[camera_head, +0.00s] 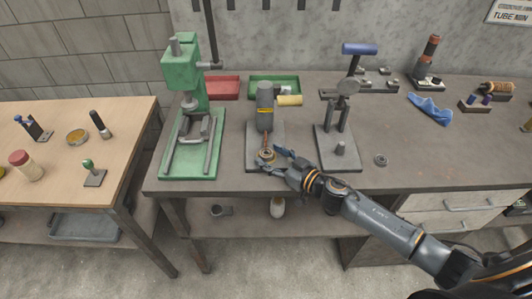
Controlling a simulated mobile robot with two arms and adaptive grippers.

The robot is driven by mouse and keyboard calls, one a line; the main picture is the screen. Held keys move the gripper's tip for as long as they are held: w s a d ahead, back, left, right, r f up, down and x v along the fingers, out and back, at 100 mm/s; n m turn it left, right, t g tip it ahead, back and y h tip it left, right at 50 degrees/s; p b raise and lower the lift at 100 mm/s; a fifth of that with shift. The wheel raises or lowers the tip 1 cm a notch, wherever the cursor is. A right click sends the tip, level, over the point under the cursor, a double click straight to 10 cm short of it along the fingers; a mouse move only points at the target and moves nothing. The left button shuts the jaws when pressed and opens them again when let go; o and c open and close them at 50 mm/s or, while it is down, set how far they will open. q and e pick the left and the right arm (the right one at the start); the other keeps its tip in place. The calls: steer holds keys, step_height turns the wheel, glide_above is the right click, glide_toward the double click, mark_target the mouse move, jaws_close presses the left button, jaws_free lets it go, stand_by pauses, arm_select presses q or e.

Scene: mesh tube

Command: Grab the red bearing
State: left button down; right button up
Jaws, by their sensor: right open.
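A small ring-shaped part with a brownish red tint, which looks like the red bearing (267,155), sits on the grey base plate of a small press-like stand (265,97). A thin reddish rod rises just above it. My right gripper (272,158) reaches in from the lower right and is open. Its fingertips are beside and around the ring; whether they touch it is too small to tell. My left gripper does not show.
A green press (183,75) stands to the left and a grey stand with a blue handle (359,48) to the right. Red (222,88) and green (275,84) trays lie behind. A loose grey ring (381,160) lies on the right. A wooden table (60,190) is at left.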

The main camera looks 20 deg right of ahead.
steer(key=shift+c, duration=0.5)
steer(key=c, duration=1.2)
steer(key=shift+r, duration=0.15)
